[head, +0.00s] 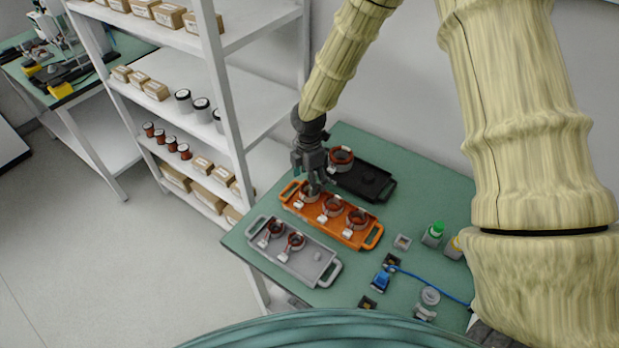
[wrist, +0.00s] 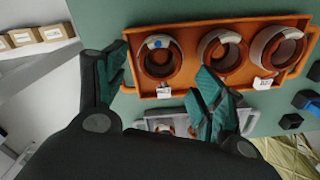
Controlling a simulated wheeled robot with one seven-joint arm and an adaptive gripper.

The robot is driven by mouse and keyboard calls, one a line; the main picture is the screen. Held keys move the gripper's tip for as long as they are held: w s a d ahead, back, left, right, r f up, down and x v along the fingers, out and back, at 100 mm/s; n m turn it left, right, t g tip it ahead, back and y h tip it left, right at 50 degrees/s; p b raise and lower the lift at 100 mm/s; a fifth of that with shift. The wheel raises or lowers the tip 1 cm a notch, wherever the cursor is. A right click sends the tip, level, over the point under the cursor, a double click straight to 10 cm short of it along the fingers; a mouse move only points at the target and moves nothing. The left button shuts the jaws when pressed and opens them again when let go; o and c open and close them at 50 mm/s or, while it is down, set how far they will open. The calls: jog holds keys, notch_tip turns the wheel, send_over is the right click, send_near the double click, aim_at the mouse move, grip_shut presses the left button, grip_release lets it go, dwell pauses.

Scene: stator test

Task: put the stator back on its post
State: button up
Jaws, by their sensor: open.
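The orange tray (head: 345,238) holds three copper-wound stators in a row. My gripper (head: 312,184) is open and points down over its left end stator (head: 306,196), partly hiding it. In the wrist view, my gripper's teal fingers (wrist: 160,66) stand apart, with that stator (wrist: 158,57), which bears a blue mark, showing between and beyond them. I cannot tell whether they touch it. The grey tray (head: 325,279) holds two stators, with a bare post (head: 317,256) at its right end. The black tray (head: 388,194) holds one stator (head: 341,157) at its left, with a bare dark post (head: 368,174) to the right.
The trays lie on a green table (head: 430,190). To their right are a small grey block (head: 402,242), a green-capped bottle (head: 433,233) and a blue connector (head: 382,278) with a cable. A white shelf rack (head: 235,90) with boxes stands close at the left.

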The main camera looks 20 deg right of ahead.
jog(key=o, duration=0.6)
jog(key=shift+c, duration=0.2)
notch_tip(320, 180, up, 12)
dwell(0.5)
dwell(0.7)
